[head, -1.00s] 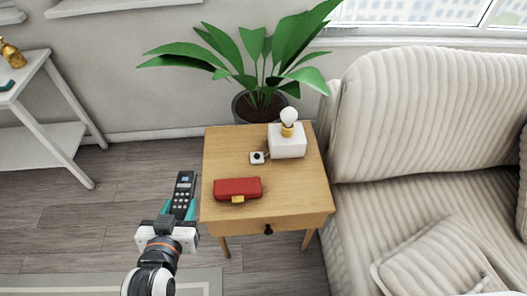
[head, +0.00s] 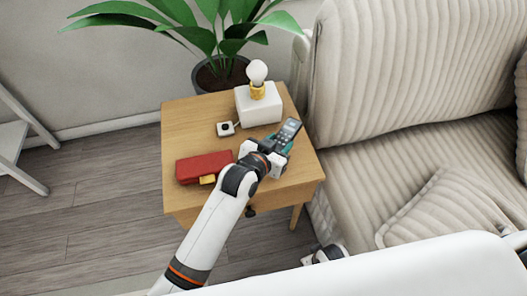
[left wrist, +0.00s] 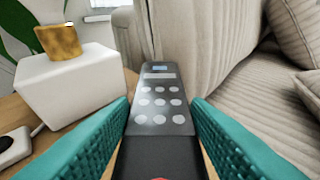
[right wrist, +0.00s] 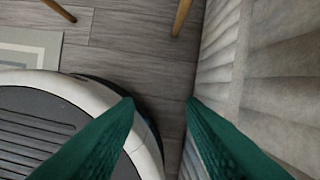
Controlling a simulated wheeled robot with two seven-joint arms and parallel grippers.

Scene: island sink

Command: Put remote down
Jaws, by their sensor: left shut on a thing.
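The dark remote (head: 289,131) with grey buttons is over the right side of the wooden side table (head: 187,115). My left gripper (head: 279,143) is shut on it. In the left wrist view the remote (left wrist: 160,100) lies between the two teal fingers, its screen end pointing away. The frames do not clearly show whether the remote touches the tabletop. My right gripper (right wrist: 160,104) is open and empty, low over the floor beside the sofa.
A white lamp base with a bulb (head: 258,103) stands just left of the remote. The sofa (head: 400,85) adjoins the table on the right. A potted plant (head: 222,72) stands behind.

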